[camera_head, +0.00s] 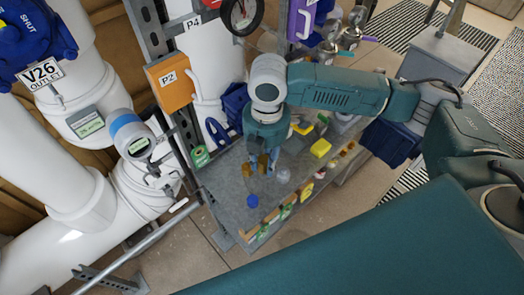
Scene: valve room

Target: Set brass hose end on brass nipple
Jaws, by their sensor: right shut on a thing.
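My right arm reaches in from the right, and its gripper (258,168) points down over the grey bench. It is shut on a small brass-coloured piece (263,163), which looks like the brass hose end. The fingers partly hide this piece, and it is too small to tell its exact shape. Another brass-coloured spot shows just left of it at the fingers. I cannot tell whether this is the brass nipple or part of the held piece. I cannot tell whether the held piece touches anything. My left gripper is not in view.
The grey bench (228,190) holds a blue cap (252,201), a yellow block (320,148) and several small parts along its right edge. An orange P2 box (171,83) and white pipes stand on the left. The bench's front left part is clear.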

